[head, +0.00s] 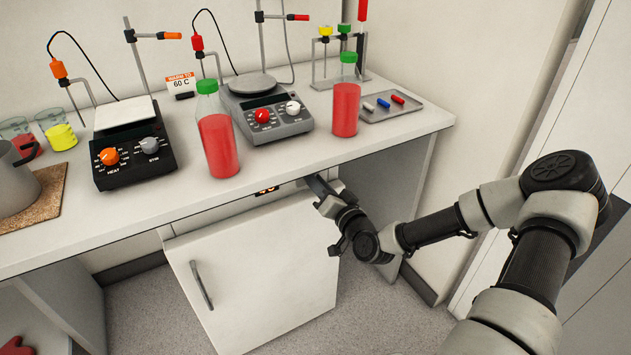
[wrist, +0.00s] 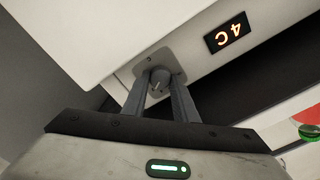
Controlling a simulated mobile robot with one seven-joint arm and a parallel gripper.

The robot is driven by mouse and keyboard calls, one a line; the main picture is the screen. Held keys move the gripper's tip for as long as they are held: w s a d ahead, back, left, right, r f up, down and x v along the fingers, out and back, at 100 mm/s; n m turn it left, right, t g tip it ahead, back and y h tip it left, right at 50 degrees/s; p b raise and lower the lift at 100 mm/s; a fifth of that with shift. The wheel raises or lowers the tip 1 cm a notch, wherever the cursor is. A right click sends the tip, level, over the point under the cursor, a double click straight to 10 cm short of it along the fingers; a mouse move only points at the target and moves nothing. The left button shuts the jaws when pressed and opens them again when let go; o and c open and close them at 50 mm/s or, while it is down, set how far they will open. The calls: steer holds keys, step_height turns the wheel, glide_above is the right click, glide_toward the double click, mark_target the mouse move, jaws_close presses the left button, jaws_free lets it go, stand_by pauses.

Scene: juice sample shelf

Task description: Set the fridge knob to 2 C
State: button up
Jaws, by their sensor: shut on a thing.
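The fridge (head: 262,270) stands under the bench with its white door shut. Its small grey round knob (wrist: 158,77) sits on a grey plate in the wrist view. My gripper (wrist: 160,92) is shut on the knob, one finger on each side of it. The display (wrist: 230,33) beside the knob glows orange and reads 4 C, turned in the picture. In the head view my gripper (head: 322,190) reaches under the bench's front edge and hides the knob. Only part of the display (head: 267,191) shows there.
The white bench top (head: 290,163) overhangs the fridge close above my gripper. Two red juice bottles (head: 218,137) (head: 345,102) stand near its front edge, with two hotplates (head: 132,150) (head: 268,110) behind. The fridge door has a handle (head: 201,285) at left. Floor in front is clear.

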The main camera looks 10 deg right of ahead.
steer(key=o, duration=1.1)
steer(key=shift+c, duration=0.2)
steer(key=p+v, duration=0.2)
steer(key=v, duration=1.5)
steer(key=shift+s, duration=0.2)
